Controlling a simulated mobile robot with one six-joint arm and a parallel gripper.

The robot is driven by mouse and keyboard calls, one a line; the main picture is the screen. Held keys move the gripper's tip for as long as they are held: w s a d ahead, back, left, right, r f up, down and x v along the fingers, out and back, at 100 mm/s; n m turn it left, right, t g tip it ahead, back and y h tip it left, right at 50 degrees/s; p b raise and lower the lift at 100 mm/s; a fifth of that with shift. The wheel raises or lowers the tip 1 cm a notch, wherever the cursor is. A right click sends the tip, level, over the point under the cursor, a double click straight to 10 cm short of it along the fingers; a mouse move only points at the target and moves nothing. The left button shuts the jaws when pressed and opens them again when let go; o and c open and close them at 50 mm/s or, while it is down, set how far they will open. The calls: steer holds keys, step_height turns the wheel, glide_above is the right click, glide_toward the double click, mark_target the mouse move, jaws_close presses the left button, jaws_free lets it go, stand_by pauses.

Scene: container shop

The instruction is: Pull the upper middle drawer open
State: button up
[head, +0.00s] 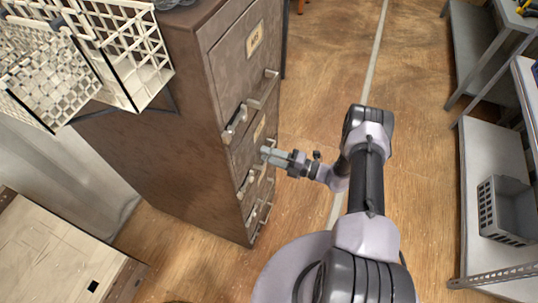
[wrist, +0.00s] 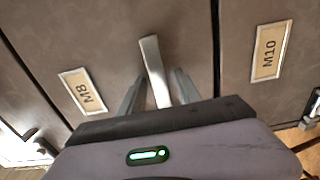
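The brown drawer cabinet (head: 170,130) stands left of centre in the head view, its drawers stacked on its right-hand face. The upper middle drawer (wrist: 110,50) carries the label M8 and looks closed. Its bar handle (wrist: 153,65) shows in the wrist view between the two fingers of my gripper (wrist: 158,85). The fingers are apart, with a gap on each side of the bar, so my gripper is open around the handle. In the head view my gripper (head: 268,153) is at the second handle (head: 246,183), partly covering it.
White wire baskets (head: 90,55) sit on the cabinet. A grey shelf (head: 495,150) with a grey basket (head: 508,208) stands at right. The wooden floor (head: 320,60) between is clear.

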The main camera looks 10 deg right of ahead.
jaws_close()
stand_by(1.3)
